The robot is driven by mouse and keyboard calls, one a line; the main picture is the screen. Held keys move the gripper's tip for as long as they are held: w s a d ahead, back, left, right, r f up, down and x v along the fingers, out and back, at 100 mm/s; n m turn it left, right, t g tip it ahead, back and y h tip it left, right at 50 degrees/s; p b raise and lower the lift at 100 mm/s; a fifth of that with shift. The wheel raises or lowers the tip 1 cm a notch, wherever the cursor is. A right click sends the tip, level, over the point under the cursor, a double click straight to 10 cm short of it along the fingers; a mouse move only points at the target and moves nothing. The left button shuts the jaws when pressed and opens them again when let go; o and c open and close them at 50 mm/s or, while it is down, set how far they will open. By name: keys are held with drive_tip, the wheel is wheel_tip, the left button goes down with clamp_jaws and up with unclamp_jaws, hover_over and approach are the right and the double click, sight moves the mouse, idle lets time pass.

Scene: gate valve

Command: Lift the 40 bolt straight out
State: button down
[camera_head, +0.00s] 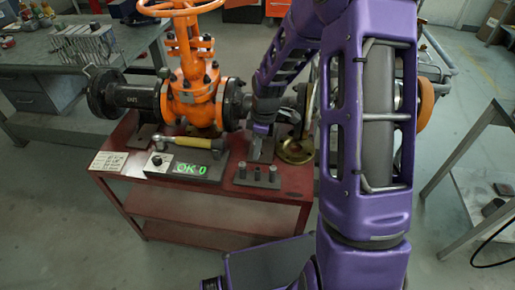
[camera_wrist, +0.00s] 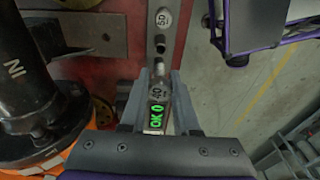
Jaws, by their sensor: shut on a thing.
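My gripper (camera_wrist: 160,92) is shut on a small grey bolt marked 40 (camera_wrist: 157,92), which shows between the two fingers in the wrist view. In the head view my gripper (camera_head: 255,154) reaches down at the rear of a dark bolt block (camera_head: 258,181) near the red table's front edge. The held bolt is hard to make out there. I cannot tell whether its lower end is still inside the block. Another bolt, marked 50 (camera_wrist: 162,17), stands farther along the same row.
A tester with a green "OK 0" display (camera_head: 190,169) sits left of the block. A yellow-handled wrench (camera_head: 194,142) lies behind it. The orange gate valve (camera_head: 190,95) stands behind these. A brass-coloured disc (camera_head: 296,151) is close to the right.

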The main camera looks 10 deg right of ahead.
wheel_tip(320, 180, down, 8)
drive_tip(key=b, duration=0.5)
drive_tip(key=shift+r+p, duration=0.7)
drive_tip(key=shift+r, duration=1.8)
